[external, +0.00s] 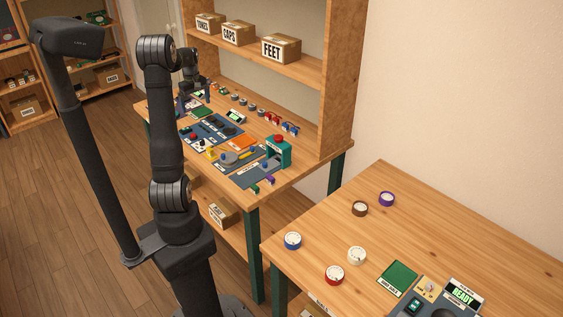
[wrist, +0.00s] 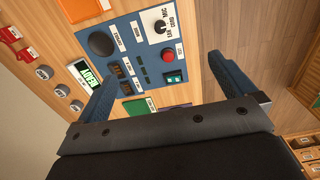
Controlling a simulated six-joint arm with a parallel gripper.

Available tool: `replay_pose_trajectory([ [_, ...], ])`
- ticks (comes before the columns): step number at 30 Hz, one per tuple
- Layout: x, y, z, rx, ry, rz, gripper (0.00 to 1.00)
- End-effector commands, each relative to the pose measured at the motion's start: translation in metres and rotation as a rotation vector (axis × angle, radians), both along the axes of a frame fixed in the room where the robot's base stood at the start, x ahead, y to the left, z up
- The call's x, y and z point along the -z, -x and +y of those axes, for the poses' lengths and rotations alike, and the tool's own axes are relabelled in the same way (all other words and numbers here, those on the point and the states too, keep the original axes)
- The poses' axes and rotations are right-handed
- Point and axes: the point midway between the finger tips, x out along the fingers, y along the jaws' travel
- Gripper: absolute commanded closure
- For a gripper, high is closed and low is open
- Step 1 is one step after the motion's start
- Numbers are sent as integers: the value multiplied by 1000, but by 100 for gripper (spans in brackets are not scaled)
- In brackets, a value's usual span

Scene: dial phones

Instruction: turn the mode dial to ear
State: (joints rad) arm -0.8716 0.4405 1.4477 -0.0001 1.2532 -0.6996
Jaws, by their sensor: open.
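The mode dial (wrist: 160,26) is a small dark knob on a white label at the top of the wrist view. The label carries the words MIC and EAR and a third word that is hard to read. I cannot tell which word the knob points at. It sits on a blue panel (wrist: 121,28). My gripper (wrist: 162,70) is open and empty, its two blue-grey fingers spread over the panel's lower part. The dial lies beyond the fingertips, apart from them. In the external view my gripper (external: 190,88) is over the far end of the workbench.
A red button (wrist: 168,54) and a teal rocker switch (wrist: 174,77) sit below the dial. A large black disc (wrist: 101,43) is to its left. A lit green display (wrist: 87,73) stands beside the panel. A shelf with boxes (external: 239,34) rises behind the workbench.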

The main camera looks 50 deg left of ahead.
Motion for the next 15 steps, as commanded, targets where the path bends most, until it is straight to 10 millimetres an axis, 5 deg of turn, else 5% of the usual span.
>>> replay_pose_trajectory([
  [1,2,0,0,0,1,1,10],
  [8,14,1,2,0,0,0,53],
  [15,34,1,2,0,3,2,53],
])
